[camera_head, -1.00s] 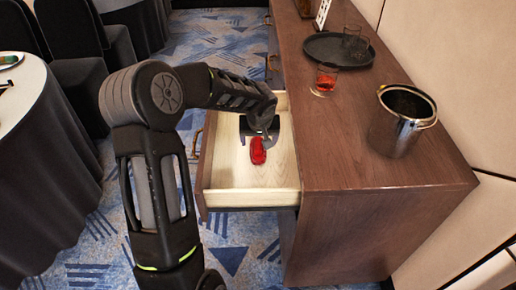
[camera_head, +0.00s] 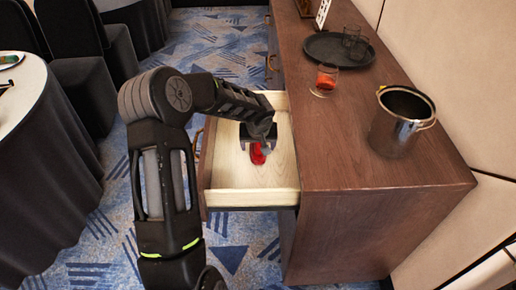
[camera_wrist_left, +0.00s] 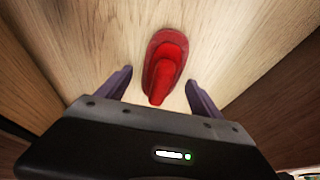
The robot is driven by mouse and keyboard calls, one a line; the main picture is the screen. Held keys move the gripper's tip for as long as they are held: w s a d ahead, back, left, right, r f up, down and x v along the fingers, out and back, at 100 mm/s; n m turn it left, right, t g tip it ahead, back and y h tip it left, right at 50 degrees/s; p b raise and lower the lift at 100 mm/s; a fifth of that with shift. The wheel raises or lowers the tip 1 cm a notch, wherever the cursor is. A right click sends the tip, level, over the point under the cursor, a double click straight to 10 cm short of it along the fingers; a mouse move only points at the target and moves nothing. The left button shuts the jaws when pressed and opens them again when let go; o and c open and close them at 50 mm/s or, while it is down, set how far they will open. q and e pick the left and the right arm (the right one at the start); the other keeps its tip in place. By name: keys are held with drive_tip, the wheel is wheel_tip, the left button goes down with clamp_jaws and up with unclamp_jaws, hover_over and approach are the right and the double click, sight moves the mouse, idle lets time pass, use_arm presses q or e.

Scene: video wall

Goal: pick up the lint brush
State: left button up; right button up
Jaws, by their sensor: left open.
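The red lint brush (camera_head: 257,154) lies on the bottom of the open drawer (camera_head: 226,196), partly hidden by my left gripper (camera_head: 258,148) in the head view. In the left wrist view the lint brush (camera_wrist_left: 166,62) has its wide end away from the gripper, and its narrow handle points toward the palm. My left gripper (camera_wrist_left: 156,88) is open, with one finger on each side of the handle and a gap on both sides. My right gripper is not in view.
The drawer walls stand close around the gripper. The wooden sideboard (camera_head: 345,170) carries a metal bucket (camera_head: 398,128), a glass with red drink (camera_head: 327,78) and a dark round tray (camera_head: 326,49) with glasses. A table with a dark cloth (camera_head: 50,190) stands at the left.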

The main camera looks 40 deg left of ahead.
use_arm(q)
drive_tip(key=c, duration=1.5)
